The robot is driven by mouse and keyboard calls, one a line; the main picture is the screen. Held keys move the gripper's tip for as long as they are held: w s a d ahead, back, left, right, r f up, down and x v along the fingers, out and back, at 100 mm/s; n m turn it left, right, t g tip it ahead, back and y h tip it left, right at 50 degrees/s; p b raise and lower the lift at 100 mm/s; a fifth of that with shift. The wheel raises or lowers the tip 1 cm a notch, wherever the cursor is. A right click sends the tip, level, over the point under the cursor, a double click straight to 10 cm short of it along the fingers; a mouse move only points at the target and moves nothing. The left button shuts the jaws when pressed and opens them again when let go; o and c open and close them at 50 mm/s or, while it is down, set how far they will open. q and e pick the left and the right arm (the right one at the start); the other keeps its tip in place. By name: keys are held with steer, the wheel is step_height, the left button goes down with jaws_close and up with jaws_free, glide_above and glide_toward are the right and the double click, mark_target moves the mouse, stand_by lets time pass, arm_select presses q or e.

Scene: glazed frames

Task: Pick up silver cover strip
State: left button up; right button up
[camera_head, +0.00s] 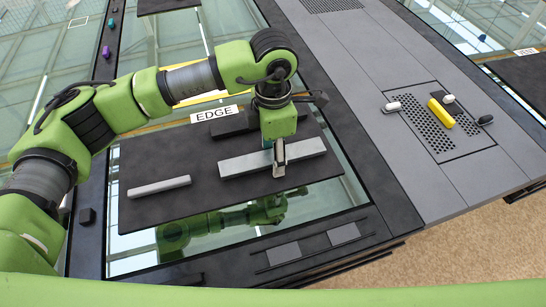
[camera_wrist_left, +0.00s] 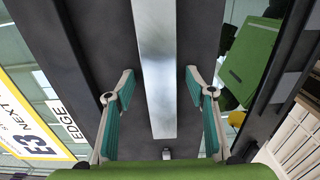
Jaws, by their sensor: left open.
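A flat, wide silver cover strip (camera_head: 240,163) lies on a dark mat (camera_head: 150,210) in the head view. My left gripper (camera_head: 279,160) is over this strip, pointing down, and hides part of it. In the left wrist view the bright strip (camera_wrist_left: 155,70) runs lengthwise between the two teal-padded fingers of my left gripper (camera_wrist_left: 158,88). The fingers are spread wide, with a gap on each side of the strip. A thinner, lighter grey bar (camera_head: 158,186) lies on the mat to the left. My right gripper is not in view.
An EDGE label (camera_head: 214,113) stands behind the mat. Glass around the mat mirrors a green arm. A perforated panel (camera_head: 425,130) on the right bears a yellow block (camera_head: 441,113) and several small rounded pieces. The grey deck between is clear.

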arm_select(q)
steer(key=shift+f, duration=0.1)
steer(key=shift+c, duration=0.4)
steer(key=c, duration=1.2)
